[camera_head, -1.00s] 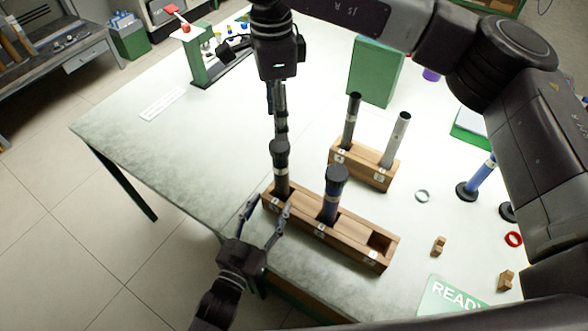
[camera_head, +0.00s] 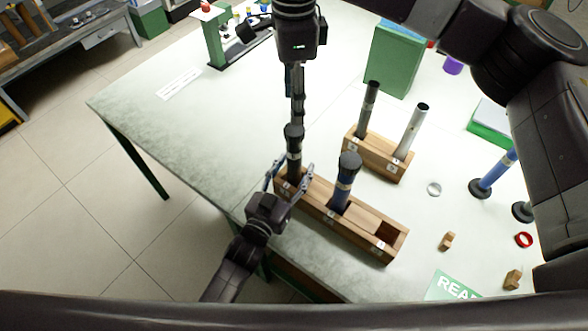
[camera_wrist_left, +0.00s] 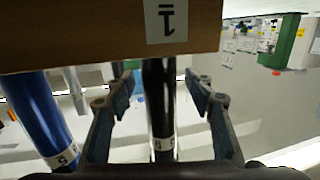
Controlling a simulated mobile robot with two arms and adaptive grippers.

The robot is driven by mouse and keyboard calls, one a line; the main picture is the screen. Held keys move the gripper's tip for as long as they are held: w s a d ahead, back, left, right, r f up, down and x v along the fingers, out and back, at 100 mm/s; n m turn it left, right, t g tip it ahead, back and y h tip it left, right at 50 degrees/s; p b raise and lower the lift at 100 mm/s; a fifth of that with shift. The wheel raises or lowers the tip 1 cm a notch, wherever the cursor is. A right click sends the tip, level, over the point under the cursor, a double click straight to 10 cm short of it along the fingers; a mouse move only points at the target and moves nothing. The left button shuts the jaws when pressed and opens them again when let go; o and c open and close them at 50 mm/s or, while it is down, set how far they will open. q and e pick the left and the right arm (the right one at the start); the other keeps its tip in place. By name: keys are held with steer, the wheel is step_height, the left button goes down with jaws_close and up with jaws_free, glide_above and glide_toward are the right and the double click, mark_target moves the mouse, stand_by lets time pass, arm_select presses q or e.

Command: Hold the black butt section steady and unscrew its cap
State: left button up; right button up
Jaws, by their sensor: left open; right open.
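The black butt section (camera_head: 293,169) stands upright in the left slot of the front wooden block (camera_head: 361,231). Its wide black cap (camera_head: 294,131) is on top. My left gripper (camera_head: 294,166) is open, with a finger on either side of the section, low above the block. In the left wrist view, the black section (camera_wrist_left: 160,103) runs between the open fingers, with gaps visible on both sides. My right gripper (camera_head: 297,112) points down just above the cap, open; its fingers are seen nearly edge-on, so contact with the cap cannot be told.
A blue capped section (camera_head: 343,193) stands in the block's middle slot; the right slot is empty. A rear block (camera_head: 376,160) holds a black and a grey tube. A silver ring (camera_head: 434,189), a red ring (camera_head: 523,240) and small wooden pieces lie at right.

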arm_select(q)
steer(key=c, duration=1)
arm_select(e)
steer(key=shift+w+d, duration=0.1)
arm_select(q)
jaws_close()
